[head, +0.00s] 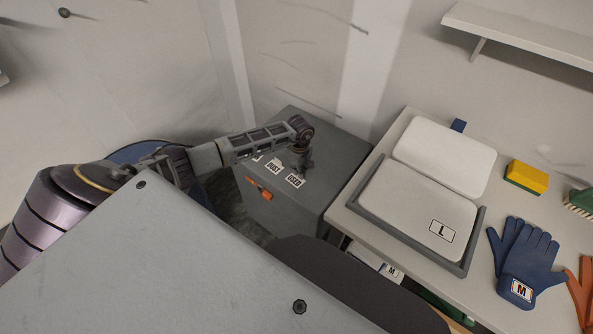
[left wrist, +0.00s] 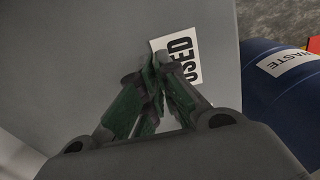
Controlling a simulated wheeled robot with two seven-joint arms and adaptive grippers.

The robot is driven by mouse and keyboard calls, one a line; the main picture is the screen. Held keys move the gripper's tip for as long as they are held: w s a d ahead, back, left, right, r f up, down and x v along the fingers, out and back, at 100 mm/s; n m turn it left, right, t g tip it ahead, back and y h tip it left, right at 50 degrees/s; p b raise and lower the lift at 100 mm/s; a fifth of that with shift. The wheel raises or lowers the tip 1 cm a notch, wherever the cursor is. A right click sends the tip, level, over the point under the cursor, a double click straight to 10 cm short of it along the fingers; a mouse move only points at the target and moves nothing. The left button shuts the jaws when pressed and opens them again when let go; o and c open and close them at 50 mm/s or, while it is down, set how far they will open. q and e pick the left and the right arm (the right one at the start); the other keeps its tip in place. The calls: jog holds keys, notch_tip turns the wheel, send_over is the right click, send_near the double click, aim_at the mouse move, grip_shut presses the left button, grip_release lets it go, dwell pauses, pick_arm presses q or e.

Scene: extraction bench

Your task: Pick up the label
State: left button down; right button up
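White labels with black print lie on the grey box. One reads USED (head: 294,181), one beside it seems to read POST (head: 273,168), and part of a third (head: 257,158) shows further left. My left gripper (head: 303,168) points down just above the box top, close to the labels. In the left wrist view its green-padded fingers (left wrist: 157,65) come together at the tips, over the edge of the USED label (left wrist: 185,62). They hide part of that label. I see nothing held between them. My right gripper is not in view.
The grey box (head: 335,165) has an orange latch (head: 259,188) on its front. A blue bin marked WASTE (left wrist: 285,85) stands beside it.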

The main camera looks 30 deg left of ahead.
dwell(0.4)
pick_arm(q)
notch_tip(320, 180, up, 10)
dwell(0.6)
dwell(0.4)
jog(key=shift+s+p, duration=0.1)
jog(key=shift+p, duration=0.25)
jog(key=shift+s+f, duration=0.1)
